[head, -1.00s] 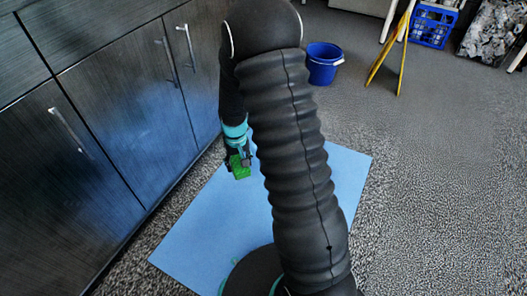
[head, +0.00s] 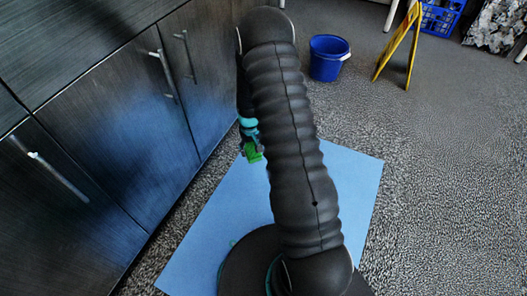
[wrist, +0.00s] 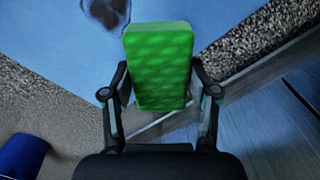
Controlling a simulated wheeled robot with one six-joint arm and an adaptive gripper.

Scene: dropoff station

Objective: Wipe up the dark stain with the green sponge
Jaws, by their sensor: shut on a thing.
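My gripper (wrist: 158,75) is shut on the green sponge (wrist: 160,50), with one finger at each side of the block. In the head view the sponge (head: 254,156) shows small beside my dark arm, which hides part of the gripper. It appears over the far left part of the blue mat (head: 210,225). The dark stain (wrist: 106,10) is on the mat (wrist: 215,15), at the top edge of the wrist view and partly cut off. It lies beyond the sponge's far end, to the left. My arm hides the stain in the head view.
Dark cabinets with metal handles (head: 95,130) run along the left. A blue bucket (head: 327,60) stands beyond the mat, with a yellow floor sign (head: 399,48) to its right. A blue crate (head: 439,18) is at the back. Grey carpet (head: 450,180) is clear on the right.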

